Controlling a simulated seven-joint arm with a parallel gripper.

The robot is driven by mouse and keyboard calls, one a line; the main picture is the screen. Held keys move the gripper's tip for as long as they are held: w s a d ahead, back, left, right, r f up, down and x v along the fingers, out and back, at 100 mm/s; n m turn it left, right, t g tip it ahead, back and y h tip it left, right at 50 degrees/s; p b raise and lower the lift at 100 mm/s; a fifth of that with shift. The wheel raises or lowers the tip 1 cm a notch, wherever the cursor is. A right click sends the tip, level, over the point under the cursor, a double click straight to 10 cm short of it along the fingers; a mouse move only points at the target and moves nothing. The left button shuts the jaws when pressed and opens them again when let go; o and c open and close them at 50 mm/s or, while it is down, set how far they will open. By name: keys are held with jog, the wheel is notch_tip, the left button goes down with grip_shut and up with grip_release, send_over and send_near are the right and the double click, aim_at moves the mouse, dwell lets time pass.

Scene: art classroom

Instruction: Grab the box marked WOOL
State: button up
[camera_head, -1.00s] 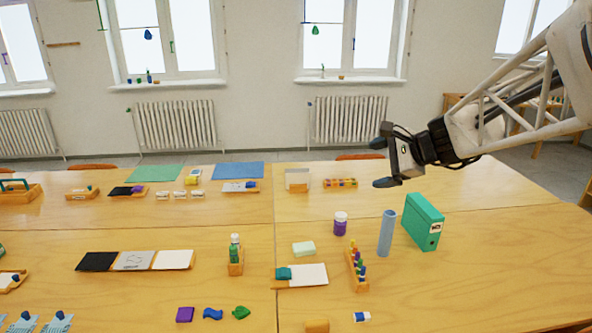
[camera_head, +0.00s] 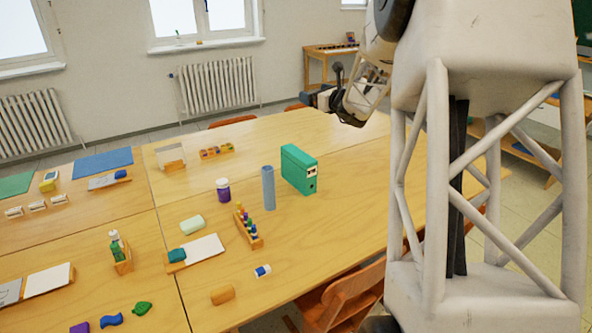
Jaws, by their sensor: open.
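I cannot read the word WOOL on anything in view. Three small white boxes (camera_head: 37,205) with markings too small to read stand in a row at the left of the table. A green box file (camera_head: 299,169) with a small pale label stands upright right of the table's middle; its label is not legible. My gripper (camera_head: 328,111) is open and empty, in the air above the table's far right part. It is apart from everything on the table. My own arm link covers much of the right side.
A blue-grey cylinder (camera_head: 268,188), a purple jar (camera_head: 223,190) and a peg rack (camera_head: 249,228) stand near the green file. A clear-fronted holder (camera_head: 171,157) and a colour tray (camera_head: 216,151) lie farther back. A chair (camera_head: 345,300) stands at the near edge. The table's far right is clear.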

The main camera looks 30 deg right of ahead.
aim_at(312, 179)
jog(key=shift+m+t+h, duration=0.3)
jog(key=shift+m+h, duration=0.3)
jog(key=shift+m, duration=0.2)
jog(key=d+f, duration=0.1)
jog(key=f, duration=1.1)
jog(key=d+f, duration=0.1)
jog(key=f, duration=1.2)
jog(key=d+f, duration=0.1)
jog(key=f, duration=1.1)
jog(key=shift+w+d+f, duration=0.15)
jog(key=shift+f, duration=0.2)
jog(key=shift+w, duration=1.3)
jog(key=shift+w+a, duration=0.25)
jog(key=shift+w, duration=1.05)
jog(key=shift+w+a, duration=0.25)
jog(key=shift+w, duration=1)
jog(key=c, duration=1.2)
